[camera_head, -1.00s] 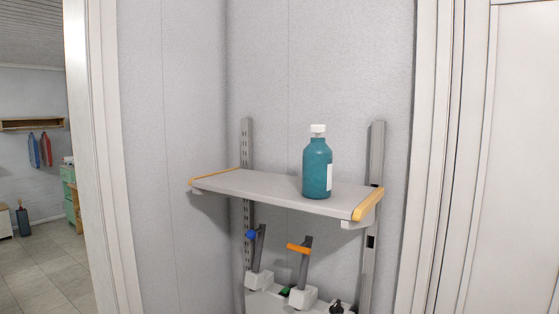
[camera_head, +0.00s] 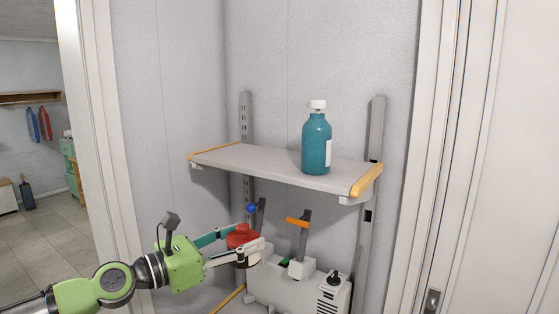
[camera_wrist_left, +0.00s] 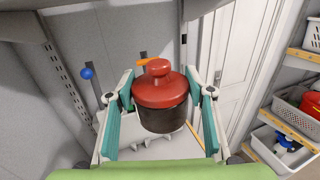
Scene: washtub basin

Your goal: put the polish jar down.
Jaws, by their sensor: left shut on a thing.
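The polish jar has a red knobbed lid and a dark body. In the head view the jar (camera_head: 241,236) is held in front of the wall, below the shelf and left of the orange-handled lever. My left gripper (camera_head: 238,246) comes in from the left and is shut on it. In the left wrist view the jar (camera_wrist_left: 160,88) sits upright between the two teal-lined fingers of my left gripper (camera_wrist_left: 160,105). Its underside is hidden from both views. My right gripper is not in view.
A white shelf (camera_head: 270,167) with yellow ends carries a teal bottle (camera_head: 316,143), its left part bare. Below stands a pale machine (camera_head: 310,292) with upright levers. In the left wrist view, baskets (camera_wrist_left: 298,112) stand on racks at the right. A doorway opens at the far left.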

